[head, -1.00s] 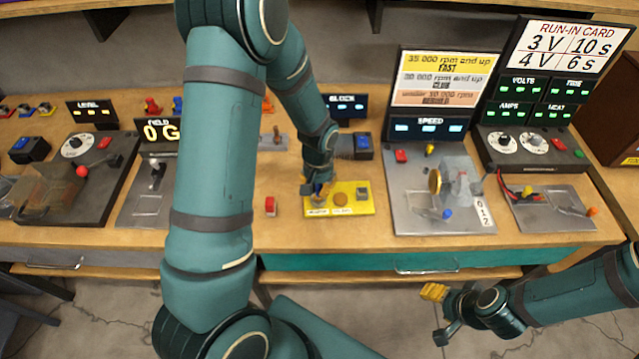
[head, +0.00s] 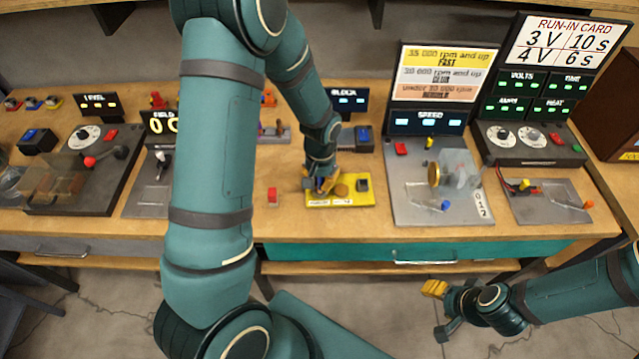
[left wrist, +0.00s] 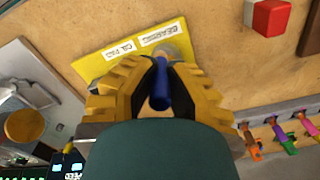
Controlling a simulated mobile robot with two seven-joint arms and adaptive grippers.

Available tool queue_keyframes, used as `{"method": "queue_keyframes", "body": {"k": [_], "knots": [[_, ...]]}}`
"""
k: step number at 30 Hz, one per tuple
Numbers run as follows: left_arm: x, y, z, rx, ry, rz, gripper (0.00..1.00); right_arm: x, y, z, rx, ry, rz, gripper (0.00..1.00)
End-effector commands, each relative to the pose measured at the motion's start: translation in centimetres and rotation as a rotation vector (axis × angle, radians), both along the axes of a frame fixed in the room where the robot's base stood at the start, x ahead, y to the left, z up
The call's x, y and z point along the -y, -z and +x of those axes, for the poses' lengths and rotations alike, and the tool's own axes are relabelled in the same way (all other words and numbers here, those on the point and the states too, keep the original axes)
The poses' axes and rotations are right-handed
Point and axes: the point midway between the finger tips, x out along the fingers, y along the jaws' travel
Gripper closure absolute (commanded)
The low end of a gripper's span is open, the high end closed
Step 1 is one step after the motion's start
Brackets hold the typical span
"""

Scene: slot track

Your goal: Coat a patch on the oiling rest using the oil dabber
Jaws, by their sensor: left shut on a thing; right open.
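The plate has two white labels, a tan disc (head: 341,190) and a small dark block (head: 363,185). In the left wrist view, a greyish round part (left wrist: 178,50) shows partly behind the fingers; I cannot tell whether the dabber touches it. My right gripper (head: 437,310) is open and empty, in front of the bench.
A red block (head: 273,196) stands left of the plate. A grey station with a brass disc (head: 434,174) is to the right. A rack with several coloured pieces (left wrist: 270,130) is near my left gripper. My left arm hides part of the bench.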

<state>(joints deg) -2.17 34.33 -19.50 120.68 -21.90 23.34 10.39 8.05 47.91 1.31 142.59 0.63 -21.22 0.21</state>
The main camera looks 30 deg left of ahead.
Motion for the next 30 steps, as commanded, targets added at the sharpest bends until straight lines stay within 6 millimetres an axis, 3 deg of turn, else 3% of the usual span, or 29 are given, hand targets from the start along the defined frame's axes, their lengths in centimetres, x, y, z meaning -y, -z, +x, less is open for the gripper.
{"method": "queue_keyframes", "body": {"k": [18, 30], "knots": [[-0.1, -5.8, 1.2, 0.002, -0.001, 0.0, 1.0, 0.2, -4.6, -0.1, 0.001, -0.002, 0.008, 0.45], [-0.1, -6.3, 1.3, 0.001, 0.0, 0.0, 1.0, 0.2, -4.9, -0.1, 0.001, -0.002, 0.009, 0.45]]}}
